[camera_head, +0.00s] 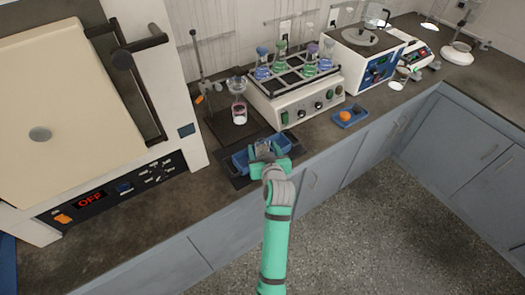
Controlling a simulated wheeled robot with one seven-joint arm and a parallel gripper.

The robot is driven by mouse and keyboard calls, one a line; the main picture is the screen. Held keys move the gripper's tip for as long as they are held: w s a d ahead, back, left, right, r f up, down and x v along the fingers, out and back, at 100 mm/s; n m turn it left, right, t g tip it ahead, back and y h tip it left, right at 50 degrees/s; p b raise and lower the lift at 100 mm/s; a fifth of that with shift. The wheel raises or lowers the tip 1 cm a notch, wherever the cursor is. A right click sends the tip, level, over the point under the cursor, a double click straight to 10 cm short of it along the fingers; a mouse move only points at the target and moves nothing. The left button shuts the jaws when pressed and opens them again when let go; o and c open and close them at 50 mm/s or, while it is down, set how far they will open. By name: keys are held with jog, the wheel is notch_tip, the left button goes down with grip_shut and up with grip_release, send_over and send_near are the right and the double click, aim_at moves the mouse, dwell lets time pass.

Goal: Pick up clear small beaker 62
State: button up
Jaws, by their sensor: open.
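My gripper (264,149) is over a blue tray (241,163) near the front of the bench, its jaws open. A small greyish, clear-looking shape shows at the jaws. It may be the clear small beaker, but it is too small and too covered by the gripper to tell. I cannot tell whether the jaws are around it or above it. The gripper and wrist hide part of the tray.
Behind the tray stand a clamp stand (201,75) and a flask with pink liquid (239,112). A shaker (292,112) with several coloured flasks is to the right, near a small blue tray (343,119). A large oven (60,110) blocks the left.

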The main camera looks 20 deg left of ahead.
aim_at(263, 144)
jog(key=c, duration=1.2)
jog(key=shift+r, duration=0.1)
jog(key=shift+r, duration=0.5)
notch_tip(263, 144, up, 2)
jog(key=shift+r, duration=0.1)
jog(key=shift+s+a+r, duration=0.6)
jog(key=shift+s+r, duration=1.65)
jog(key=shift+r, duration=0.2)
jog(key=shift+s+a+r, duration=0.6)
jog(key=shift+s+r, duration=1.7)
jog(key=shift+r, duration=0.15)
jog(key=shift+s+a+r, duration=0.6)
jog(key=shift+s+r, duration=1.65)
jog(key=shift+r, duration=0.2)
